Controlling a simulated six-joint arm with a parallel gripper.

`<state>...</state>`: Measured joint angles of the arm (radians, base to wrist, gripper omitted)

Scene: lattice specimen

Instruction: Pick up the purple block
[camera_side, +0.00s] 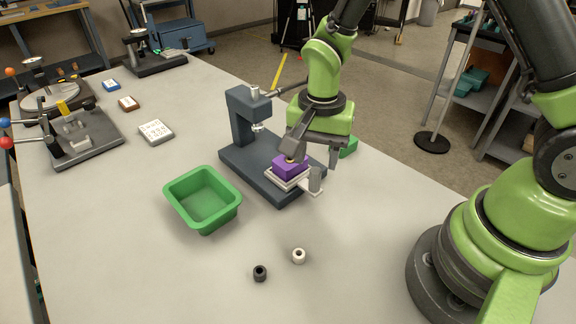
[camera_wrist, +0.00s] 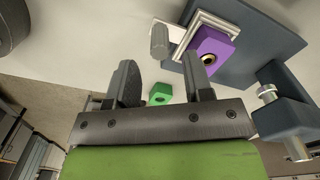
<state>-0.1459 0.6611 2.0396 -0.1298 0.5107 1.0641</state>
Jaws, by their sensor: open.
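The purple block (camera_side: 290,166) sits on a small pale plate (camera_side: 286,182) on the dark blue-grey press-like fixture (camera_side: 238,158). In the wrist view the purple block (camera_wrist: 213,48) shows a brass-coloured ring around a dark hole, above and right of the fingers. My gripper (camera_side: 312,160) is at the block in the side view, with one finger overlapping its outline. I cannot tell whether a finger touches the block.
A green tray (camera_side: 186,216) stands left of the fixture. A green block (camera_side: 348,147) is behind my gripper. A grey cylinder (camera_side: 315,180) stands beside the plate. The right front table is clear.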

